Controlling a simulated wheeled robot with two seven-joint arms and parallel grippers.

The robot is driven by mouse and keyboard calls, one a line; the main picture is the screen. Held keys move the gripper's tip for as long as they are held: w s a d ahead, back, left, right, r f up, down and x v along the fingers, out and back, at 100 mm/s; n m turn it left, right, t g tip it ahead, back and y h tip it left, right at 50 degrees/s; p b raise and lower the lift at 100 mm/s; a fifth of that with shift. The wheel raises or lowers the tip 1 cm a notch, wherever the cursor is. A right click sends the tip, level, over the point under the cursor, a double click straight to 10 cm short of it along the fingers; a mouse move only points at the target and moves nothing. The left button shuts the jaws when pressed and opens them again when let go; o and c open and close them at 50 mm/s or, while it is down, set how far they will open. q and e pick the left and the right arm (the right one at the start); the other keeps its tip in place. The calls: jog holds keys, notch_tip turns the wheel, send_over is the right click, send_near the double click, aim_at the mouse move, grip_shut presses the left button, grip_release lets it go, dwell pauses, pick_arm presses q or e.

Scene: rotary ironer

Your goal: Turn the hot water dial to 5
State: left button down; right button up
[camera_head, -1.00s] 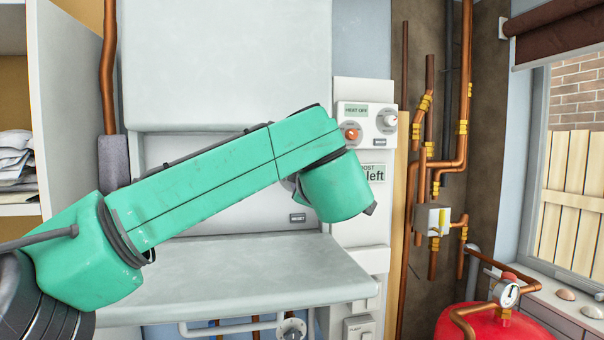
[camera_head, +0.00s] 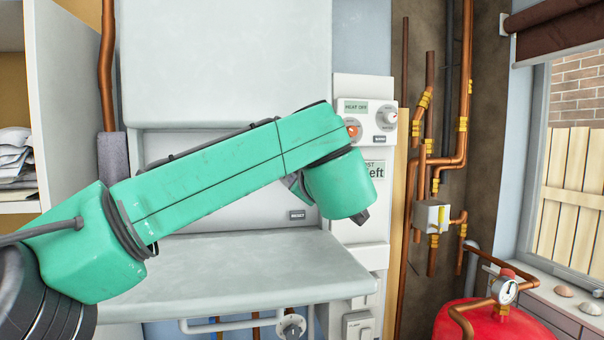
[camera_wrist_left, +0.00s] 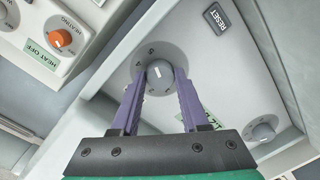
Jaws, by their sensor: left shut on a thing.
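In the left wrist view, a round grey dial (camera_wrist_left: 160,74) with a white pointer mark sits on a round plate with small markings on the pale machine front. The two purple fingers of my left gripper (camera_wrist_left: 159,90) are shut on it, one on each side. A green label (camera_wrist_left: 211,121) beside the right finger is partly hidden. In the head view, my green left arm hides the gripper and this dial. My right gripper is in neither view.
A second grey dial (camera_wrist_left: 263,131) and a RESET button (camera_wrist_left: 216,17) are nearby. A panel with an orange knob (camera_wrist_left: 60,38) and a HEAT OFF label stands at upper left. A pale shelf (camera_head: 230,280) lies below my arm. Copper pipes (camera_head: 466,80) run on the right.

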pick_arm(q)
jog(key=shift+c, duration=2)
grip_release()
jog(key=b+v, duration=0.7)
jog(key=v, duration=0.7)
jog(key=shift+s+b, duration=0.2)
jog(key=shift+b, duration=0.1)
